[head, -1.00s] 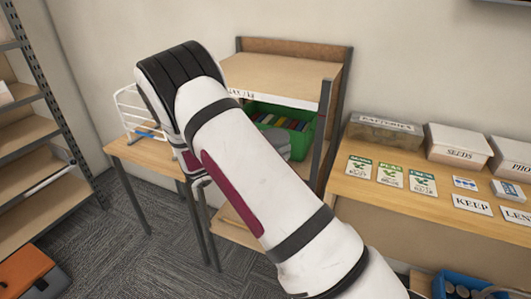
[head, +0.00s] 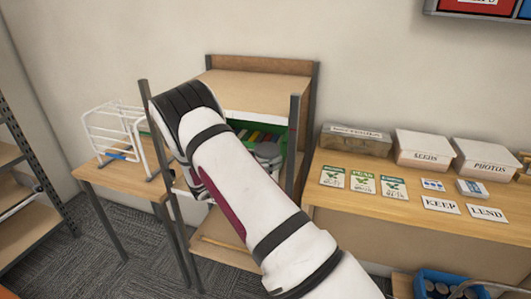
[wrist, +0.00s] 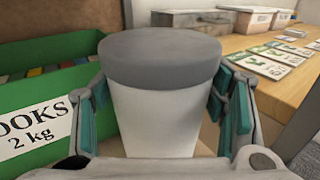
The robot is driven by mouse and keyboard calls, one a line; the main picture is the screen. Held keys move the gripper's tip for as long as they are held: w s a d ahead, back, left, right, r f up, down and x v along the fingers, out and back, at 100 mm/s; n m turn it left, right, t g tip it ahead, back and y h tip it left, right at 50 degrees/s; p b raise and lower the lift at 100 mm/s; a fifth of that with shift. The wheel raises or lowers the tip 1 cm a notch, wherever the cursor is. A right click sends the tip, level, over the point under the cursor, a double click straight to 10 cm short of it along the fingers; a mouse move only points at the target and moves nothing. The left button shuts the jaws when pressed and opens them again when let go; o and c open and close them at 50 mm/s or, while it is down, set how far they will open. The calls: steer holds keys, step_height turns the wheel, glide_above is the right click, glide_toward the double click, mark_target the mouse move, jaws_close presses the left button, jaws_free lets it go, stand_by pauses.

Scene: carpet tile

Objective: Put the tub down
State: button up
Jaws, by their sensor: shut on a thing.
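The tub (wrist: 155,115) is white with a wide grey lid (wrist: 160,55) and stands upright in the middle of the wrist view. My gripper (wrist: 163,110) is shut on it, with teal-padded fingers at its left and right sides. The tub's base is out of sight, so I cannot tell whether it touches a surface. In the head view my arm covers most of the gripper and tub; a grey part shows in front of the green box (head: 246,127) on the shelf unit (head: 250,92).
The green box, labelled BOOKS 2 kg in the wrist view (wrist: 45,120), is close on the left of the tub. A wire rack (head: 112,132) stands on a side table. At right, a table (head: 335,207) bears lidded boxes (head: 423,148), seed packets and cards.

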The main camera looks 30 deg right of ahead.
steer(key=shift+d+f, duration=0.1)
steer(key=shift+f, duration=0.3)
